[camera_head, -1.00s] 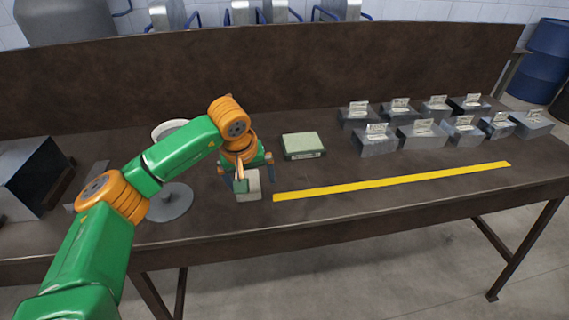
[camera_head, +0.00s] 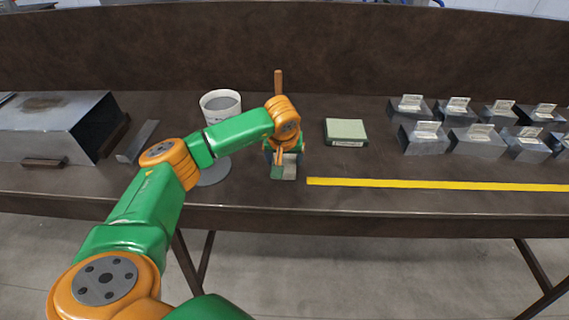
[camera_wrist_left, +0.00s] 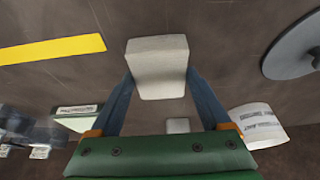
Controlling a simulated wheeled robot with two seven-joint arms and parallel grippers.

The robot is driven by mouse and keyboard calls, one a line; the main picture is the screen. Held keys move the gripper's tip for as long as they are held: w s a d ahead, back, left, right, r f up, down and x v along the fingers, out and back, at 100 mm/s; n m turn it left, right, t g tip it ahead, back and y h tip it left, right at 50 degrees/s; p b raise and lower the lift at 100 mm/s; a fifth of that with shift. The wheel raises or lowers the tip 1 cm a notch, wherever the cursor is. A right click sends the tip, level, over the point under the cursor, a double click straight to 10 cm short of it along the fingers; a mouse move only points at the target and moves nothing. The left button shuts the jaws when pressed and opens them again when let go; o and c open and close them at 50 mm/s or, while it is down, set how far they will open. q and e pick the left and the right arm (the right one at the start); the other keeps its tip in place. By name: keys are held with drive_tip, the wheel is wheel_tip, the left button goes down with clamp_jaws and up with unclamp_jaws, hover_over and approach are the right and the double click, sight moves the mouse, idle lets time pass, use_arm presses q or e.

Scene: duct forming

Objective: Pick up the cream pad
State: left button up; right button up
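The cream pad (camera_head: 284,171) is a small pale block near the table's front edge, just left of the yellow strip's end. In the left wrist view the pad (camera_wrist_left: 158,65) sits between the two blue-grey fingers, which appear to touch its opposite sides. My left gripper (camera_head: 284,160) points down at it from above and is shut on it. In the head view the gripper and wrist hide part of the pad. The pad appears to be still at table level. My right gripper is in neither view.
A yellow strip (camera_head: 430,185) runs along the front right. A green pad-like block (camera_head: 345,131) lies behind it. A white pot (camera_head: 220,105) and a grey disc (camera_head: 214,173) are on the left, with a metal duct (camera_head: 50,125) farther left. Several metal blocks (camera_head: 425,138) stand at right.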

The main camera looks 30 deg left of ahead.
sight(285, 157)
use_arm(q)
drive_tip(key=c, duration=0.4)
drive_tip(key=shift+r, duration=0.2)
wheel_tip(285, 157, up, 3)
drive_tip(key=shift+b, duration=0.55)
drive_tip(key=s+r, duration=0.3)
drive_tip(key=r, duration=0.1)
drive_tip(key=shift+s+a+r, duration=0.2)
drive_tip(key=shift+s+r, duration=0.05)
drive_tip(key=shift+s, duration=0.15)
drive_tip(key=s+r, duration=0.1)
drive_tip(key=s, duration=0.2)
drive_tip(key=s+r, duration=0.2)
drive_tip(key=s, duration=0.1)
drive_tip(key=s+r+b, duration=0.1)
drive_tip(key=s+r, duration=0.1)
drive_tip(key=s, duration=0.2)
drive_tip(key=shift+s+a, duration=0.1)
drive_tip(key=shift+a, duration=0.25)
